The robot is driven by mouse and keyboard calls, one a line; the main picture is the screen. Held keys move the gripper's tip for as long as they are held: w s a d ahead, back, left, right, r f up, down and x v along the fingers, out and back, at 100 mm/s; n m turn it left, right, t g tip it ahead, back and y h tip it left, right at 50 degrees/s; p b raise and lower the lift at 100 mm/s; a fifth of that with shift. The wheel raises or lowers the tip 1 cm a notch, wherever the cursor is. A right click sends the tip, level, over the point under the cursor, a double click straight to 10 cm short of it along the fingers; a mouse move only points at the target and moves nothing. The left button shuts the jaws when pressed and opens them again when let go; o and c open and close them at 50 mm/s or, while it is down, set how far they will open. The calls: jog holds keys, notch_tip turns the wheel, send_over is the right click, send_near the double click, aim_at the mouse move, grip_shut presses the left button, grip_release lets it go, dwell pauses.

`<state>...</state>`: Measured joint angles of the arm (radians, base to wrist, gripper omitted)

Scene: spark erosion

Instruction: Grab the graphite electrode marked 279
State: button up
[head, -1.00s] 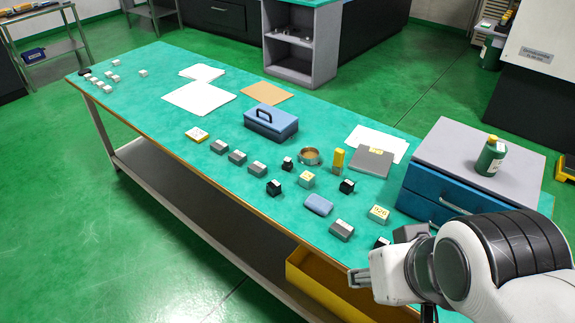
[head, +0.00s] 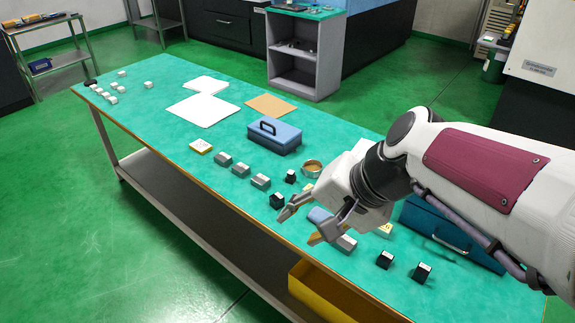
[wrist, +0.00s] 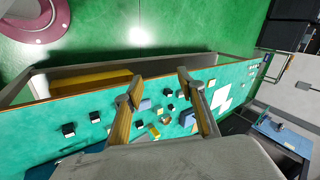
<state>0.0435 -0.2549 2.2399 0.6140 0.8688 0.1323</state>
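Several dark blocks with pale tops, which look like graphite electrodes, stand on the green table. In the head view, one is in the middle (head: 277,200), one is behind it (head: 290,176), and two are near the front right, one (head: 384,260) left of the other (head: 421,272). The wrist view also shows two dark blocks at left, one (wrist: 68,129) beside another (wrist: 94,116). Their markings are too small to read, so I cannot tell which is 279. My gripper (head: 298,226) is open and empty above the table; its spread fingers also show in the wrist view (wrist: 153,88).
Grey blocks (head: 261,181), a blue toolbox (head: 274,136), a yellow-and-white block (head: 201,147) and a brass ring (head: 312,168) stand around. A blue drawer cabinet (head: 450,232) is at right, partly behind my arm. A yellow bin (head: 335,295) is under the table edge.

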jog(key=w+a+f+m+t+y, duration=0.15)
jog(key=w+m, duration=0.25)
jog(key=w, duration=0.5)
jog(key=w+f+m+y, duration=0.1)
jog(key=w+f+m, duration=0.25)
jog(key=w, duration=0.45)
jog(key=w+a+f+m+t+y, duration=0.15)
jog(key=w+m, duration=0.25)
jog(key=w, duration=0.5)
jog(key=m+t+h, duration=0.3)
jog(key=m+t, duration=0.1)
jog(key=m, duration=0.9)
send_near(292, 174)
jog(key=shift+x, duration=0.9)
jog(key=shift+d, duration=0.2)
jog(key=shift+w+f, duration=0.1)
jog(key=shift+w, duration=0.05)
jog(key=shift+x, duration=1.2)
jog(key=shift+w+a, duration=0.1)
jog(key=shift+a, duration=0.05)
jog(key=shift+x, duration=2.5)
